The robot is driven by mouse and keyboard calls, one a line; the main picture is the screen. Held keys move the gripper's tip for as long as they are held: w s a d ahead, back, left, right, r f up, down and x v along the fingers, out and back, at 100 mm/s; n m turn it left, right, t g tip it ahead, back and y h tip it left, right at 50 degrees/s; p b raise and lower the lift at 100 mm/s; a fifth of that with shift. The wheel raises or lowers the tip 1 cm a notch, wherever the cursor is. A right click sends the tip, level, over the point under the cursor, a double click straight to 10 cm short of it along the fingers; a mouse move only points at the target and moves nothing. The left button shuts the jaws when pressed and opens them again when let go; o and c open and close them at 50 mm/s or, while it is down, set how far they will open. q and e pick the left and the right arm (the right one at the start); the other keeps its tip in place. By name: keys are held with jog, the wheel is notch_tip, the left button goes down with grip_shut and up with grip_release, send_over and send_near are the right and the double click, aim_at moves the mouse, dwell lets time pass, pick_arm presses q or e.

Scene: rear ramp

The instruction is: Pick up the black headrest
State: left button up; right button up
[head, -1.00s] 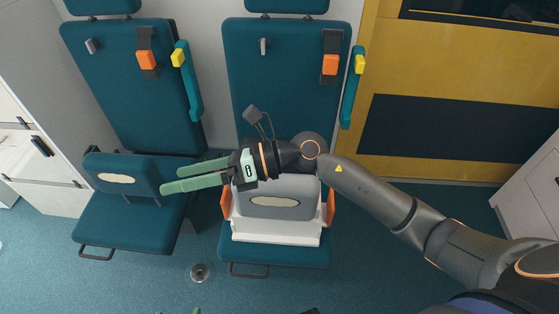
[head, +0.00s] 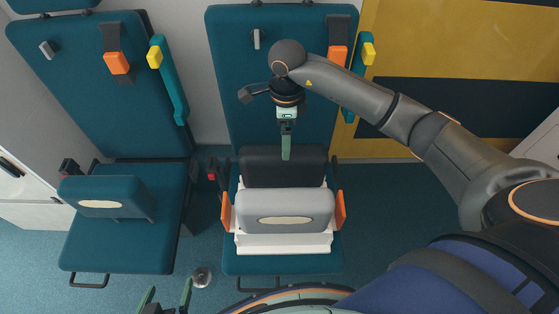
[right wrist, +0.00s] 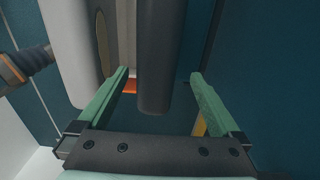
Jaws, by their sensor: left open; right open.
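The black headrest (head: 260,168) sits on the right-hand seat, directly behind a grey headrest (head: 268,206) with an oval patch. My right gripper (head: 286,150) points down at the black headrest, edge-on in the head view. In the right wrist view the open green fingers of my right gripper (right wrist: 160,85) stand on either side of the black headrest (right wrist: 160,50). The left-hand finger there lies on the side of the grey headrest (right wrist: 68,55). Contact cannot be told. My left gripper (head: 168,292) is open and empty at the bottom edge of the head view.
A white holder (head: 285,246) with orange side pieces (head: 340,210) surrounds the headrests. A teal headrest (head: 105,187) stands on the left seat (head: 110,245). The seat backrest (head: 235,100) rises close behind my right gripper.

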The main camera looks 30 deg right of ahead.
aim_at(283, 177)
jog(key=f, duration=0.4)
jog(key=shift+s+f, duration=0.2)
jog(key=shift+f, duration=0.05)
jog(key=f, duration=0.6)
jog(key=shift+w+a, duration=0.1)
jog(key=shift+a, duration=0.15)
jog(key=shift+c, duration=0.4)
jog(key=shift+r, duration=0.15)
grip_shut()
